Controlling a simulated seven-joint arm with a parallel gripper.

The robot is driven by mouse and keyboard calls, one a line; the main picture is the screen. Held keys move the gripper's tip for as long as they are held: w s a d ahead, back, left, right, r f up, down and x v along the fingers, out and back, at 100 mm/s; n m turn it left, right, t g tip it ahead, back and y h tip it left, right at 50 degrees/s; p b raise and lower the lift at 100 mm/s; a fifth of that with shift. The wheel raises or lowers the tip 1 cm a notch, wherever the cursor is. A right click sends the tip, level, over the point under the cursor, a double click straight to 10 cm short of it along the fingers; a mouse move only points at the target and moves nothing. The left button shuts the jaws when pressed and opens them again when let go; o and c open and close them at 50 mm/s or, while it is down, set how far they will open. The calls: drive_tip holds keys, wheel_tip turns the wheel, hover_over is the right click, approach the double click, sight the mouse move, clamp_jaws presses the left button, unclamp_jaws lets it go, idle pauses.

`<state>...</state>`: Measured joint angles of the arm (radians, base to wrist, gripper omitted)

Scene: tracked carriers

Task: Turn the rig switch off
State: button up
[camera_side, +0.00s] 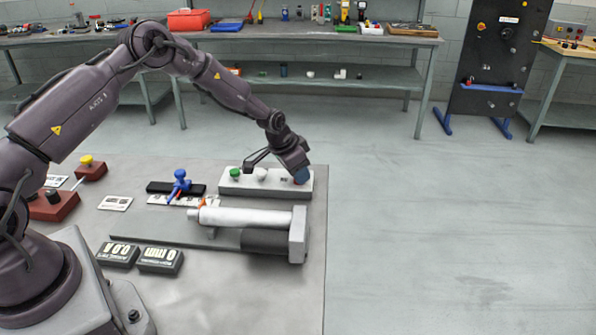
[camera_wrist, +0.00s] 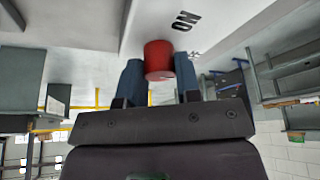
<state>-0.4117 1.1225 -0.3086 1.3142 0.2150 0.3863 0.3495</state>
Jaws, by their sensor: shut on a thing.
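A pale box (camera_side: 240,188) on the table carries a green button (camera_side: 235,173) and a white button (camera_side: 260,173). My gripper (camera_side: 301,176), with blue fingers, is down at the right end of this box. In the wrist view my gripper (camera_wrist: 158,80) has a red knob (camera_wrist: 158,58) between its two fingers and is shut on it. Dark ON lettering (camera_wrist: 187,20) is printed on the pale face beside the knob, upside down in this view. In the side view the fingers hide the red knob. I cannot tell its exact setting.
A white cylinder on a rig (camera_side: 245,217) with a grey end block (camera_side: 298,235) lies just in front of the box. A blue clamp-like part (camera_side: 180,183) stands to the left. Two dark readout blocks (camera_side: 160,260) sit nearer. The table's right edge is close.

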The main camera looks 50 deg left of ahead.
drive_tip(key=o, duration=0.9)
drive_tip(key=v, duration=1.3)
drive_tip(key=shift+s+d+r+n+t+y, duration=0.3)
drive_tip(key=shift+s+d+r, duration=1.5)
drive_tip(key=shift+s+r, duration=2.35)
drive_tip(key=shift+s+d+r+n+t+y, duration=0.1)
drive_tip(key=shift+s+d+r+n, duration=0.4)
drive_tip(key=shift+s+d+r, duration=3.55)
drive_tip(key=shift+s+a+r+n+t+y, duration=0.3)
drive_tip(key=shift+s+r, duration=1.05)
drive_tip(key=shift+s, duration=5.8)
